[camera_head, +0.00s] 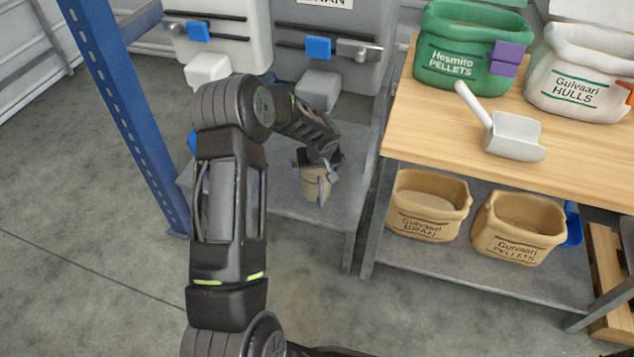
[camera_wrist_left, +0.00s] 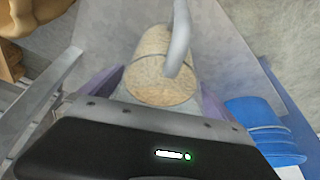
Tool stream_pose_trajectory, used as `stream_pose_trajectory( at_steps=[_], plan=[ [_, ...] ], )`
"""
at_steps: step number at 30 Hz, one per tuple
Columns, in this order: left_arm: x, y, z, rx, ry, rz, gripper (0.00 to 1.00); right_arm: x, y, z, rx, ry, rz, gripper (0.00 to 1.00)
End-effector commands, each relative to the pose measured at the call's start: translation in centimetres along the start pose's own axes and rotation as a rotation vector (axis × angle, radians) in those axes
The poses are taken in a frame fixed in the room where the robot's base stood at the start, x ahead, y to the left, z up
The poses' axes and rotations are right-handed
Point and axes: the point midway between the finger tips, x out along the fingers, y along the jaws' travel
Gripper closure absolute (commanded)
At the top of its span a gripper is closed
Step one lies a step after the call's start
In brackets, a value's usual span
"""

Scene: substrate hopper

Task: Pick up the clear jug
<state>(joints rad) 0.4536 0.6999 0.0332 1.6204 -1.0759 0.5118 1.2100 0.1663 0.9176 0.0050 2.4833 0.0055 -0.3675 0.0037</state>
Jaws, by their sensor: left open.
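The clear jug (camera_head: 315,184) stands on the low grey shelf under the hoppers and holds tan, grainy material. In the left wrist view my left gripper (camera_wrist_left: 160,95) is open, with a purplish finger on each side of the jug's lower part in the picture. Whether the fingers touch it cannot be told. My right gripper is not in view.
Two hoppers with blue latches (camera_head: 318,47) stand above the shelf (camera_head: 345,195). A wooden table (camera_head: 410,130) at right carries a green sack (camera_head: 465,75), a white sack (camera_head: 575,65) and a scoop (camera_head: 512,135). Tan tubs (camera_head: 428,228) sit below. A blue stack (camera_wrist_left: 262,125) lies beside the gripper.

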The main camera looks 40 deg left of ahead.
Motion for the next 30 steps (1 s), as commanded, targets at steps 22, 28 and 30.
stream_pose_trajectory(
  at_steps=[22, 28, 30],
  plan=[
    [-0.04, 0.00, 0.02, 0.000, 0.000, 0.000, 0.26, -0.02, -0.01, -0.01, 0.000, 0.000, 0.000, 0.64],
    [-0.04, 0.00, 0.02, 0.000, 0.000, 0.000, 0.43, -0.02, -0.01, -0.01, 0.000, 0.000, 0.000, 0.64],
    [-0.04, 0.00, 0.02, 0.000, 0.000, 0.000, 0.48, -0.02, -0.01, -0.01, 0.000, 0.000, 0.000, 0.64]
  ],
)
